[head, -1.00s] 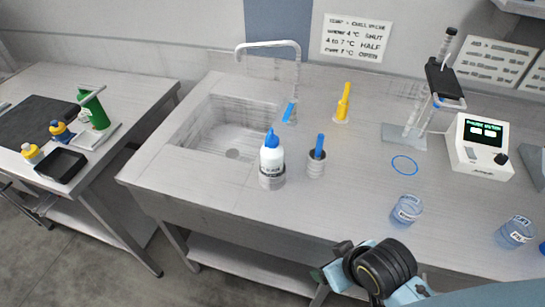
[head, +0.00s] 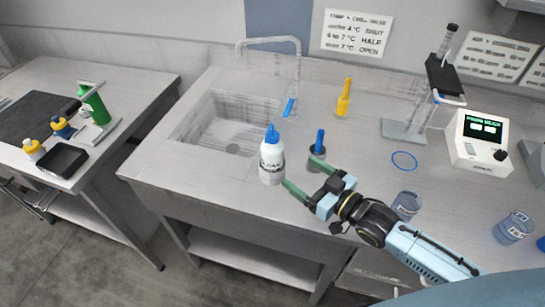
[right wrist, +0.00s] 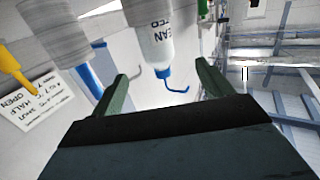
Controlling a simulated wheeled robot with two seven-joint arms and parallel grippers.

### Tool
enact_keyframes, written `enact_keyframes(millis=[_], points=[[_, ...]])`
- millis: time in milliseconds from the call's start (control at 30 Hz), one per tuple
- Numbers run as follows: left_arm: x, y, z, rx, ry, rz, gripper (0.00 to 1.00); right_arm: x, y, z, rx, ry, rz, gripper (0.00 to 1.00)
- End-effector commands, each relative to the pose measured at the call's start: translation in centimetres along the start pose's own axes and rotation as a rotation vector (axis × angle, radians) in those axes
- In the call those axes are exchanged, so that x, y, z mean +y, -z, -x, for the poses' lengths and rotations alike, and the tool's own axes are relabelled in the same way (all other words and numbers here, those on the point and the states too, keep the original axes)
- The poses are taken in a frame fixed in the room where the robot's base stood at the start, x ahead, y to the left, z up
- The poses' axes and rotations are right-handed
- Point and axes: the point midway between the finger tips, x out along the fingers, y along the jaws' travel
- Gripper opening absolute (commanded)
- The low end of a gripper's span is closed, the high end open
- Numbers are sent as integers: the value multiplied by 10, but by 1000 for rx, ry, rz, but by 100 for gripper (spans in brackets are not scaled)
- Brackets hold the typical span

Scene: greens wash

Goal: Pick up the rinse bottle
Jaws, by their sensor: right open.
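The rinse bottle (head: 271,163) is white with a blue cap and dark lettering. My left gripper is not in view.
A grey cup with a blue-handled tool (head: 319,148) stands close behind my right gripper. A jar (head: 406,205) is beside my right arm. The sink (head: 225,130) lies behind the bottle, and a blue ring (head: 404,160) lies on the counter.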

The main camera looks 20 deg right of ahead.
Motion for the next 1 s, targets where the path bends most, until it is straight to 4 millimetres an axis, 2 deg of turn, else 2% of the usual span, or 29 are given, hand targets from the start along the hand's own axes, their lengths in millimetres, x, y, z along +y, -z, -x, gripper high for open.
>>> enact_keyframes(millis=[167,500,833,1000], points=[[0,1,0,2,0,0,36,6,7,-6,51,16,1,79],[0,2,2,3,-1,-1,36,5,11,-63,55,17,1,79],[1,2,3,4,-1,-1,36,4,10,-90,52,17,2,79],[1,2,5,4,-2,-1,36,5,9,-115,52,17,2,79]])
